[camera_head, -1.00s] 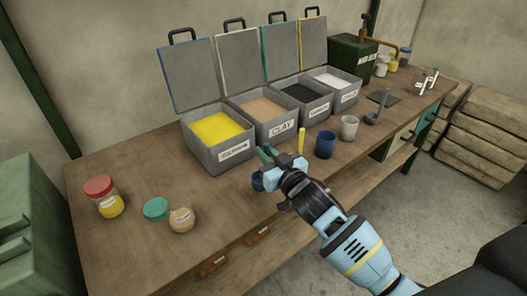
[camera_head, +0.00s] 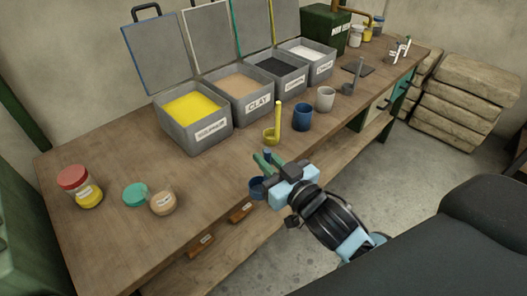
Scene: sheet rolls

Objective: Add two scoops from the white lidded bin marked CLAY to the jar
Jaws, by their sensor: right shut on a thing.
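The bin marked CLAY (camera_head: 257,105) is grey and holds tan material. Its white-edged lid (camera_head: 213,42) stands open behind it. A small labelled jar (camera_head: 163,203) stands open at the front left, with tan material showing in it. A teal lid (camera_head: 135,195) lies beside it. My right gripper (camera_head: 269,164) is at the table's front edge, right of the jar and in front of the bins. It is shut on a blue scoop (camera_head: 257,188), whose cup hangs below the fingers. The gripper hides part of the scoop, and I cannot see what its cup holds. My left gripper is not in view.
Open bins of yellow (camera_head: 198,132), black and white material flank CLAY. A yellow scoop (camera_head: 271,136), a blue cup (camera_head: 303,117), a pale cup (camera_head: 325,98) and a dark ladle (camera_head: 348,88) stand in front. The table's left middle is clear.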

